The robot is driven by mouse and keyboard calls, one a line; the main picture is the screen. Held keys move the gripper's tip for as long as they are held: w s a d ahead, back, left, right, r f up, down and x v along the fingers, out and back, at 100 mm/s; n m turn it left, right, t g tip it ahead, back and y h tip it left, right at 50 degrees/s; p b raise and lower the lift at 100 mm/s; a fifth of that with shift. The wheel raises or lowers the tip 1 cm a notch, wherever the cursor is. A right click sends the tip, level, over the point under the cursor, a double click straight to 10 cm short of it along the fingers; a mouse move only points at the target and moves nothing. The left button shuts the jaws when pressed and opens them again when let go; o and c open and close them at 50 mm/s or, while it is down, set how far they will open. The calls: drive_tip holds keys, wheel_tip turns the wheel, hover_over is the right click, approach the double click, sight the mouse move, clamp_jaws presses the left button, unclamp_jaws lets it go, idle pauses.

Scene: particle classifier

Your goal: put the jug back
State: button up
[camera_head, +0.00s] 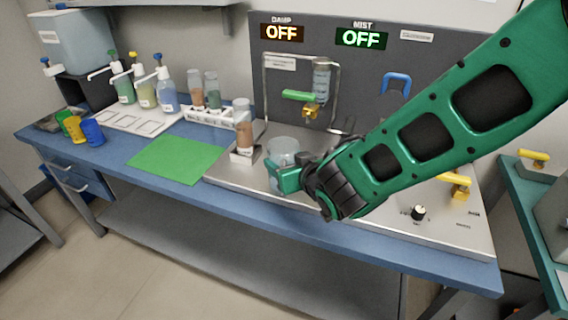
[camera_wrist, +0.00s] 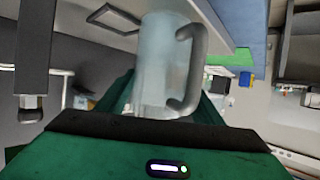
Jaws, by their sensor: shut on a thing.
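The jug (camera_head: 284,150) is a clear, greyish vessel above the left part of the steel panel. In the wrist view the jug (camera_wrist: 160,65) fills the middle, with a dark grey handle on its right side. My green gripper (camera_head: 287,178) is shut on the jug, around its lower part. The lower end of the jug is partly hidden by my gripper in both views. I cannot tell whether the jug touches the panel.
A tube of brown grains (camera_head: 243,128) stands in a small white holder just left of the jug. A green-handled valve (camera_head: 300,96) and a clear cylinder (camera_head: 321,78) are behind it. A green mat (camera_head: 178,158) lies clear on the left. Signs read DAMP OFF and MIST OFF.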

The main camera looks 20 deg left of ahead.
drive_tip(key=shift+f, duration=0.45)
drive_tip(key=shift+f, duration=0.1)
drive_tip(key=o, duration=1.5)
drive_tip(key=shift+o, duration=0.2)
drive_tip(key=shift+s, duration=0.1)
drive_tip(key=v, duration=1.1)
drive_tip(key=shift+d+r, duration=0.1)
drive_tip(key=shift+r, duration=0.1)
